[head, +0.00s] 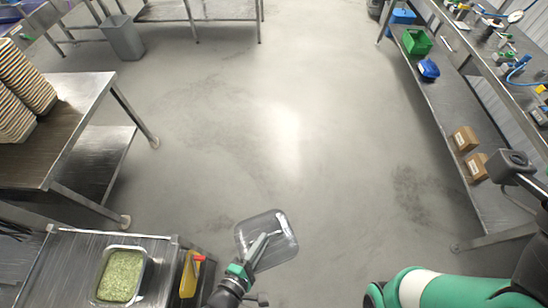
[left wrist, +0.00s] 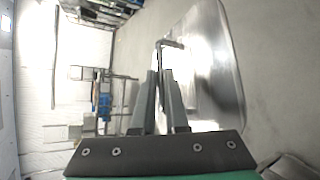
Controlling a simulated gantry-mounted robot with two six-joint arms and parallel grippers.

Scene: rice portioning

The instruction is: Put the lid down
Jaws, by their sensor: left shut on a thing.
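My left gripper (head: 262,243) is shut on the handle of a lid (head: 284,240), a rounded rectangular, shiny, see-through-looking plate. The lid is held up over the floor, right of the counter. In the left wrist view, the two fingers pinch the thin bent handle (left wrist: 172,44), and the lid (left wrist: 212,65) stretches out to the right of them. A metal pan (head: 93,294) filled with green, grainy food (head: 122,275) stands on the counter at the lower left, apart from the lid. My right arm comes in at the lower right; its fingers do not show.
The steel counter (head: 62,270) has a yellow container with a red top (head: 190,272) near its right edge. A table (head: 70,105) with stacked trays (head: 25,80) stands at left. A shelf bench (head: 450,110) with boxes and bins runs along the right. The middle floor is clear.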

